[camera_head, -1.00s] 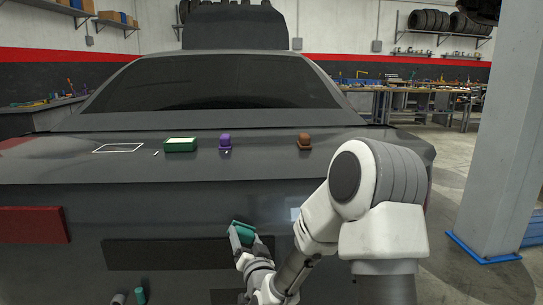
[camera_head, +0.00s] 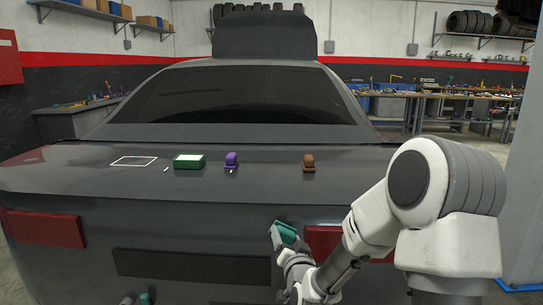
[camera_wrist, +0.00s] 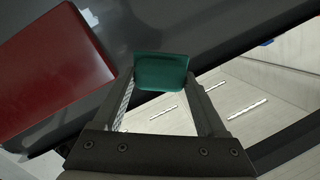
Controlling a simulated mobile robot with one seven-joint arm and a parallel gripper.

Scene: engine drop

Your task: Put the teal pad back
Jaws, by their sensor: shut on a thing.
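The teal pad (camera_head: 285,231) is held between the fingertips of my gripper (camera_head: 280,238). In the head view they are in front of the car's rear face, below the edge of the trunk lid. In the wrist view the teal pad (camera_wrist: 161,72) fills the gap between the two fingertips. A white outlined rectangle (camera_head: 134,162) is marked on the left of the trunk lid, and its inside is empty.
A green box with a pale top (camera_head: 189,161), a purple object (camera_head: 231,162) and a brown object (camera_head: 308,163) stand on the trunk lid (camera_head: 270,183). A small white mark (camera_head: 166,169) lies beside the outline. Red tail lights (camera_head: 46,229) flank the rear.

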